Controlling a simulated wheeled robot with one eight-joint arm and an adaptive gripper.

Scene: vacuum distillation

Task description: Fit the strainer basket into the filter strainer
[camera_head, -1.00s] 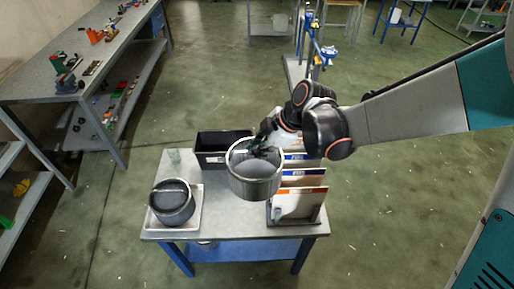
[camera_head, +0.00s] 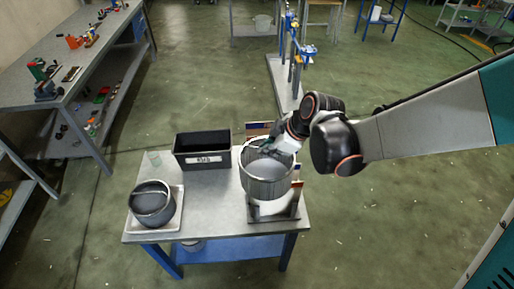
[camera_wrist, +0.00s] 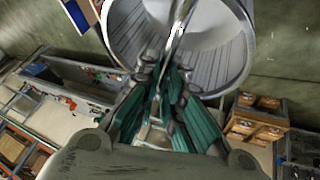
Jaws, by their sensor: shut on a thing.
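The strainer basket (camera_head: 267,184) is a grey metal cylinder with an open top and a thin handle. My gripper (camera_head: 268,147) is shut on its handle, at the rim in the head view. In the wrist view my gripper (camera_wrist: 163,85) has its green fingers around the thin handle, and the basket (camera_wrist: 225,60) shows its ribbed inner wall. The basket appears to hang above the right side of the table. A round dark metal vessel (camera_head: 152,205), apparently the filter strainer, stands to the left with a bar across its top. The gap below the basket is hard to judge.
The vessel stands on a white tray (camera_head: 174,224) on the grey table (camera_head: 215,205). A rack of labelled boards (camera_head: 295,197) is partly hidden behind the basket. The table's middle is clear.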

